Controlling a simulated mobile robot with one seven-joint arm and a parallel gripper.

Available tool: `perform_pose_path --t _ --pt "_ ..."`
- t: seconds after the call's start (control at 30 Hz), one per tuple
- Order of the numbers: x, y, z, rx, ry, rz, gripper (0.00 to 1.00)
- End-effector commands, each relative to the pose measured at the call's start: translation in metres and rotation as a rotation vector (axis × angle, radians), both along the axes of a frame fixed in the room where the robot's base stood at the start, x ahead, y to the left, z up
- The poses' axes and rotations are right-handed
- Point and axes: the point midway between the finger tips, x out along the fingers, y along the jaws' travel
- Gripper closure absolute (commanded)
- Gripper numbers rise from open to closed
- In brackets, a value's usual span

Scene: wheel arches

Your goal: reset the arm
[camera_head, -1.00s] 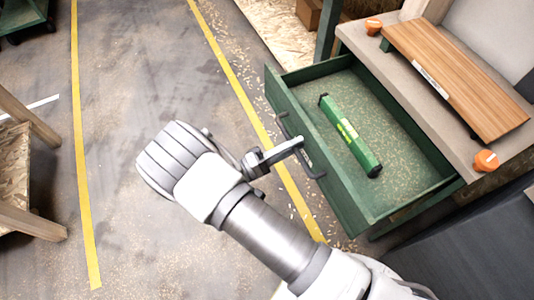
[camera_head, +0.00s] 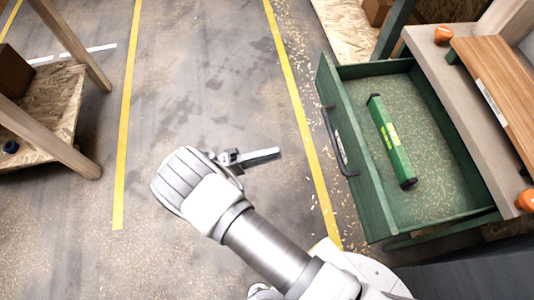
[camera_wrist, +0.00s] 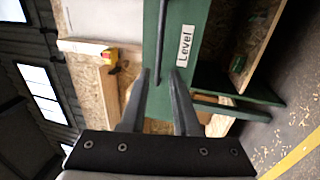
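My gripper (camera_head: 268,155) is left of the open green drawer (camera_head: 362,195) in the head view, apart from its dark handle (camera_head: 339,140). In the wrist view the two fingers of my gripper (camera_wrist: 160,76) stand apart with nothing between them. The drawer front (camera_wrist: 196,22) with its "Level" label (camera_wrist: 185,46) lies beyond the fingertips. A green spirit level (camera_head: 391,142) lies inside the drawer.
A workbench top (camera_head: 462,95) with a wooden board (camera_head: 497,75) and orange knobs (camera_head: 443,34) is above the drawer. A wooden shelf stand (camera_head: 50,110) is at the left. The floor between the yellow lines is clear.

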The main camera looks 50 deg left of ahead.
Motion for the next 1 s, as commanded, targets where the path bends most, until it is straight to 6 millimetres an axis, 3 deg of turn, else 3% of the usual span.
perform_pose_path --t 0.73,0.87,1.0 --pt "-0.005 0.003 -0.001 0.001 0.002 -0.003 0.70" --pt "0.007 0.002 0.011 0.014 0.039 -0.052 0.70" --pt "0.040 -0.006 0.040 0.049 0.145 -0.177 0.70"
